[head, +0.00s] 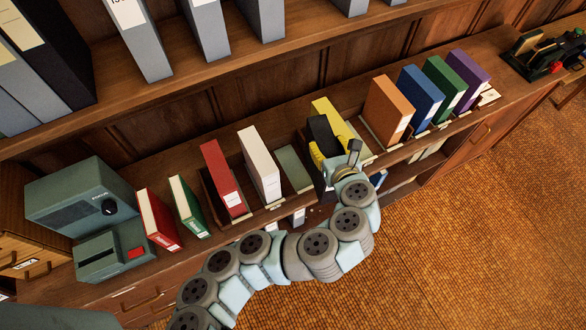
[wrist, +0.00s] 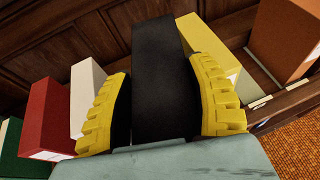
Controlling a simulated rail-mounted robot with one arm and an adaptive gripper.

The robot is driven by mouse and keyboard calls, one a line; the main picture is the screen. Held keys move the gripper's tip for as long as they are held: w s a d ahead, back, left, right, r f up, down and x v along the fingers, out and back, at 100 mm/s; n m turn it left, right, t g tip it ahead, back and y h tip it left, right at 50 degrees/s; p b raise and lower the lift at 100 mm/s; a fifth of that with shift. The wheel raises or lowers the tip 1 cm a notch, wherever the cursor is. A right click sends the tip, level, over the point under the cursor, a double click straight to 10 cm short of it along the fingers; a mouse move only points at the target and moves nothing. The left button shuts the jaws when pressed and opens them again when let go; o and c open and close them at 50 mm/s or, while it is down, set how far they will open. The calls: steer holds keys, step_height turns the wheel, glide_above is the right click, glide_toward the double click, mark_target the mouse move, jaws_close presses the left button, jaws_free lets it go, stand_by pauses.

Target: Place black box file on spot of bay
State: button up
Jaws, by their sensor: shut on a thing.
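My gripper (head: 323,152), with yellow ribbed fingers, is shut on the black box file (head: 322,132). In the wrist view the black box file (wrist: 160,75) stands between the two fingers of my gripper (wrist: 158,90), its top end away from the palm. In the head view it is over the shelf row, between a grey-green pad (head: 292,168) on its left and the yellow box file (head: 334,112) behind it to the right. My gripper and arm hide its lower part, so I cannot tell whether it touches the shelf.
White (head: 259,164) and red (head: 222,177) files stand to the left; orange (head: 388,108), blue (head: 420,95), green (head: 445,85) and purple (head: 468,75) files stand to the right. A grey-green machine (head: 85,205) sits at far left. An upper shelf (head: 190,67) with grey binders overhangs behind.

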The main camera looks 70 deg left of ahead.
steer(key=s+a+n+g+b, duration=0.25)
steer(key=s+a+b, duration=0.2)
steer(key=a, duration=0.75)
step_height(320, 180, down, 9)
steer(key=shift+w+f, duration=0.15)
steer(key=shift+w, duration=0.15)
steer(key=shift+d+f+g, duration=0.1)
steer(key=shift+g, duration=0.15)
steer(key=o, duration=1.2)
steer(key=shift+f, duration=0.1)
